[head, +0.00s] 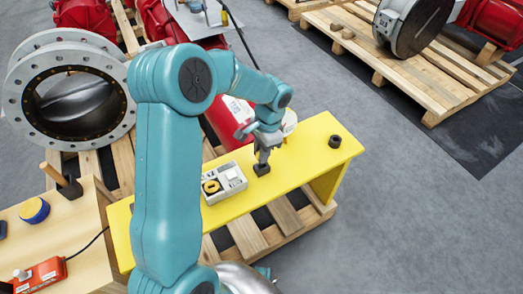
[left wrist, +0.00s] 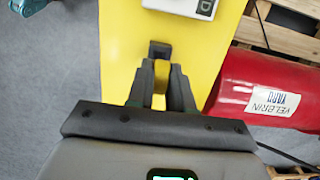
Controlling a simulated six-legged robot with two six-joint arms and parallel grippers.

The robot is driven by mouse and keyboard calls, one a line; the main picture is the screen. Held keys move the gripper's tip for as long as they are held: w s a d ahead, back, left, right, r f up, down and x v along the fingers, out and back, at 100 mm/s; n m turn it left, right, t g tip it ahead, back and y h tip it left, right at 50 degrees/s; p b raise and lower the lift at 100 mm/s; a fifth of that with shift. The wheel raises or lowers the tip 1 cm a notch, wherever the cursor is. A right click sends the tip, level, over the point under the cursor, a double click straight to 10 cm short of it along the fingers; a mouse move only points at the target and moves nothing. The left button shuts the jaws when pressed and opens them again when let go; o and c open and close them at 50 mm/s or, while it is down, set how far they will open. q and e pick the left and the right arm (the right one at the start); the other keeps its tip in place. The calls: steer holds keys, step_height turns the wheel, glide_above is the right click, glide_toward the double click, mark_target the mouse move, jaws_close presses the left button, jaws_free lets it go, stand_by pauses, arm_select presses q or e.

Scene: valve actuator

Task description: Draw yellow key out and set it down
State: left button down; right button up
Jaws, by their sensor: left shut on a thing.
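My left gripper (head: 262,163) points down over the yellow bench, to the right of a pale grey box (head: 231,178). It is shut on a small dark block (head: 262,170), low over the bench top. In the left wrist view the dark block (left wrist: 160,49) shows at the tips of my left gripper (left wrist: 162,68). Whether the block touches the bench I cannot tell. My right gripper is not in view.
The yellow bench (head: 306,160) has free room to the right, with a black ring-like piece (head: 335,141) near its far end. A red cylinder (left wrist: 262,98) lies close behind. A wooden table (head: 85,235) with tools stands at left.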

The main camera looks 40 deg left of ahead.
arm_select(q)
steer(key=shift+f+b, duration=1.15)
steer(key=shift+f, duration=0.5)
steer(key=c, duration=0.9)
jaws_free()
steer(key=shift+c, duration=0.2)
step_height(320, 180, up, 16)
steer(key=w+p, duration=0.2)
steer(key=p, duration=0.1)
steer(key=shift+w+d+p, duration=0.2)
steer(key=shift+d+p, duration=0.15)
